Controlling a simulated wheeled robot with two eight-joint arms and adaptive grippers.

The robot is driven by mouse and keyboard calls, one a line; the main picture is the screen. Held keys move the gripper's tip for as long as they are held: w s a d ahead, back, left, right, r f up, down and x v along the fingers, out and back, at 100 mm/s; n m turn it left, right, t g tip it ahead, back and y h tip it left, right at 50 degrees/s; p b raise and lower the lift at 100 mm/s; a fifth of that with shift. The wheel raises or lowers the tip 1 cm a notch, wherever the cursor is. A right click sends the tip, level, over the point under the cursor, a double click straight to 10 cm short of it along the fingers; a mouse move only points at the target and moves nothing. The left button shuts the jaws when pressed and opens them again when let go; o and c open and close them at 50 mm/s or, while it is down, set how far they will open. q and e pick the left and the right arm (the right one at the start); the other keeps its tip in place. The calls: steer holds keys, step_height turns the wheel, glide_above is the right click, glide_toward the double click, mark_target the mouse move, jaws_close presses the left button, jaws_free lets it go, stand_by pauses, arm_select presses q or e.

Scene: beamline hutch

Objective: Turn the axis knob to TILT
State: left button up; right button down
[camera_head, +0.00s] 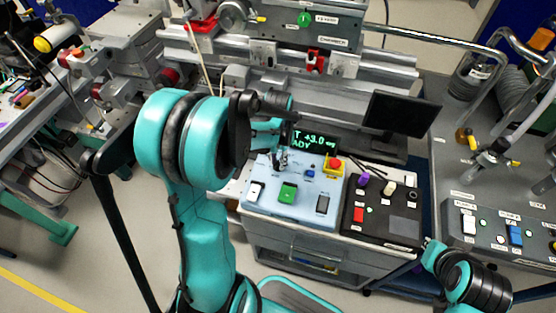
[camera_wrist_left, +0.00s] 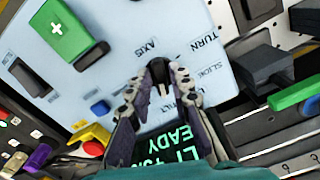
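The light blue control panel (camera_head: 262,208) stands on the grey cabinet in the middle of the head view. My left gripper (camera_head: 278,162) points down at its upper left part. In the left wrist view, the axis knob (camera_wrist_left: 158,69) is a small dark piece beside the printed word AXIS, with TURN and SLIDE close by. My left gripper's fingertips (camera_wrist_left: 157,82) are on either side of it; the fingers partly hide it, and I cannot tell whether they touch it. The display (camera_head: 314,140) shows green text including +3.0, partly covered. My right gripper (camera_head: 432,246) is small and unclear at lower right.
The panel carries a green button (camera_head: 288,193), a rocker switch (camera_head: 256,191) and a red emergency button on yellow (camera_head: 335,164). A black control box (camera_head: 385,237) stands against its right side. A dark monitor (camera_head: 401,113) and metal rails stand behind. Open floor lies in front.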

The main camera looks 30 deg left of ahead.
mark_target(278, 163)
stand_by(0.3)
arm_select(q)
step_height(278, 163, up, 12)
stand_by(0.4)
stand_by(0.4)
steer(key=s+d+n+t, duration=0.1)
steer(key=s+d+t, duration=0.6)
steer(key=s+d, duration=0.3)
steer(key=shift+s+d+r, duration=0.3)
steer(key=shift+s, duration=0.1)
